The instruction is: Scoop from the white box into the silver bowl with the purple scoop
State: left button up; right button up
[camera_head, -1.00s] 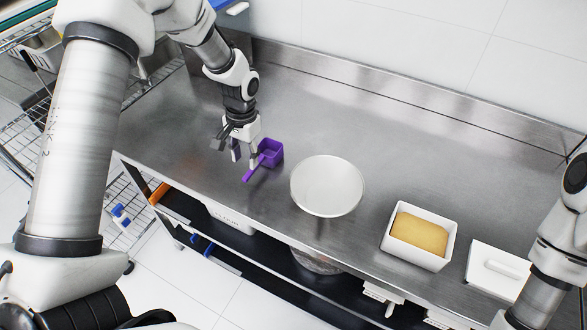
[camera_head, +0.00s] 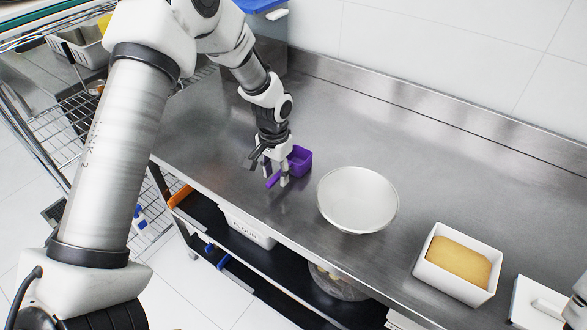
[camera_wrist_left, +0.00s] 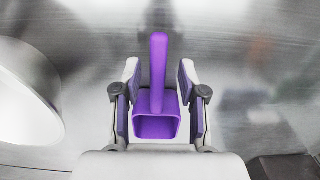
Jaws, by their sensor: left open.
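The purple scoop (camera_head: 300,161) lies on the steel counter left of the silver bowl, its handle pointing toward the front edge. It also shows in the left wrist view (camera_wrist_left: 157,104). My left gripper (camera_head: 276,178) is open at the scoop's handle. In the left wrist view, its two fingers (camera_wrist_left: 158,80) stand on either side of the scoop, with gaps visible beside the handle. The silver bowl (camera_head: 357,200) stands on the counter and looks empty. The white box (camera_head: 444,283) stands to its right and holds a tan, powdery filling (camera_head: 459,262). My right gripper is out of view.
A white lid with a handle (camera_head: 534,303) lies right of the box. The steel counter (camera_head: 400,140) is clear behind the bowl. A shelf below holds a white flour bin (camera_head: 246,228). A wire rack (camera_head: 62,140) stands at the left.

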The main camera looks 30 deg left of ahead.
pick_arm(q)
jog(key=shift+d, duration=0.15)
jog(key=shift+r, duration=0.1)
grip_shut()
jog(key=shift+r+p, duration=0.95)
jog(key=shift+p, duration=0.05)
jog(key=shift+r, duration=0.15)
notch_tip(320, 180, up, 4)
jog(key=p, duration=0.4)
